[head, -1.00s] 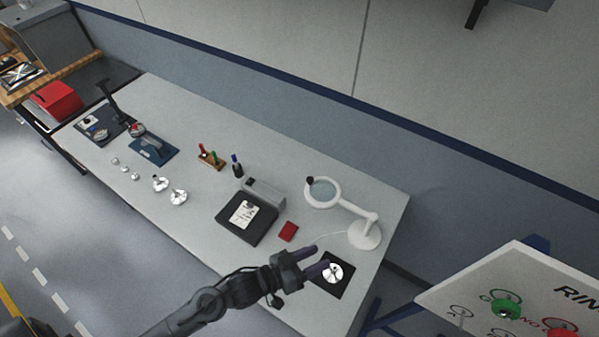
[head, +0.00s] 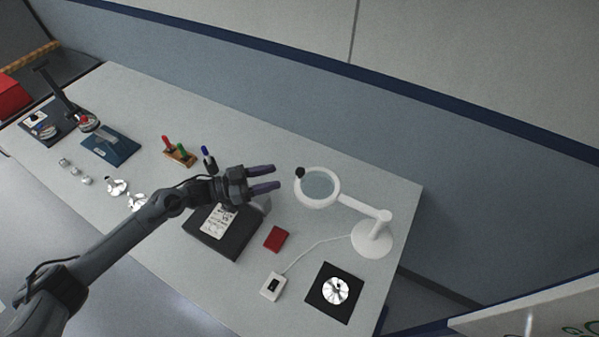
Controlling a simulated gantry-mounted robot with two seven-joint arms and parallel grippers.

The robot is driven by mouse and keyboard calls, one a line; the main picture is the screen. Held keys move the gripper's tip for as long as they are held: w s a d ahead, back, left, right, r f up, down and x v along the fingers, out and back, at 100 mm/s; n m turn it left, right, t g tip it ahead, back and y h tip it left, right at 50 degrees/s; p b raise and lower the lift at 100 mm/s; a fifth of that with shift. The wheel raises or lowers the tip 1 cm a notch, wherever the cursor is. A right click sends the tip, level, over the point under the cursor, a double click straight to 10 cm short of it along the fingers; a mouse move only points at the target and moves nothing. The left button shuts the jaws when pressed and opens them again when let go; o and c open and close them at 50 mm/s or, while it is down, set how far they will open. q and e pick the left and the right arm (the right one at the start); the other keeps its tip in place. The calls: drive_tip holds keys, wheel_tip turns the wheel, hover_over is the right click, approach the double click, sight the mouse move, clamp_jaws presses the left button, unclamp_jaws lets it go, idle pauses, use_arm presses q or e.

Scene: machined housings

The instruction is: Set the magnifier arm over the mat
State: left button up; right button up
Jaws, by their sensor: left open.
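The white magnifier arm (head: 362,208) stands on a round base (head: 372,240) near the table's right end. Its ring lens (head: 318,187) points left, with a black knob (head: 300,172) on the ring's left edge. The black mat (head: 322,304) lies nearer the front right edge, with a silver round part (head: 336,290) on it. The lens is not over the mat. My left gripper (head: 272,179) is open and empty, its fingers pointing right, a short way left of the knob and apart from it in the picture. My right gripper is not in view.
A red block (head: 276,239) and a white switch box (head: 273,286) with a cable lie between the mat and a black scale-like box (head: 222,238). Pen holders (head: 180,153) and several small metal parts (head: 117,187) are farther left.

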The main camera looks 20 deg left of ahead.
sight(300, 170)
use_arm(q)
drive_tip(key=x, duration=0.9)
drive_tip(key=shift+w+d, duration=0.15)
drive_tip(key=shift+d, duration=0.05)
clamp_jaws()
drive_tip(key=shift+r, duration=0.1)
